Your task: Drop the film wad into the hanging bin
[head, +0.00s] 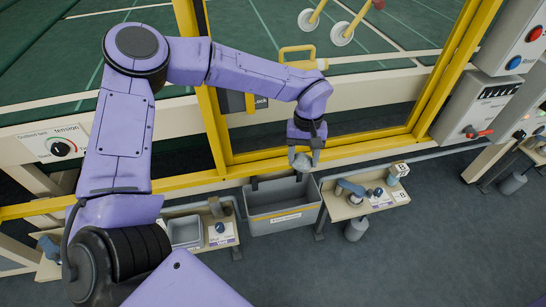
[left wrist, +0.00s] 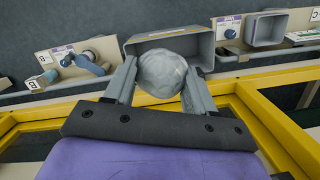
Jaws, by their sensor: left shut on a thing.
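The film wad (left wrist: 162,73) is a pale grey, crumpled ball between the two fingers of my left gripper (left wrist: 160,85) in the left wrist view. My left gripper (head: 302,158) is shut on it and shows small in the head view, above the back edge of the bin. The hanging bin (head: 284,219) is a grey open box with a label on its front, below the yellow frame. In the left wrist view the bin's rim (left wrist: 135,42) shows behind the wad, and the wad hides much of its opening. My right gripper is not in view.
A yellow-framed gate (head: 213,130) stands behind the bin. A shelf (head: 345,205) with a blue-grey valve is right of the bin. A small grey tray (head: 185,232) and a labelled knob (head: 220,228) are left of it. Control boxes (head: 478,105) hang at the right.

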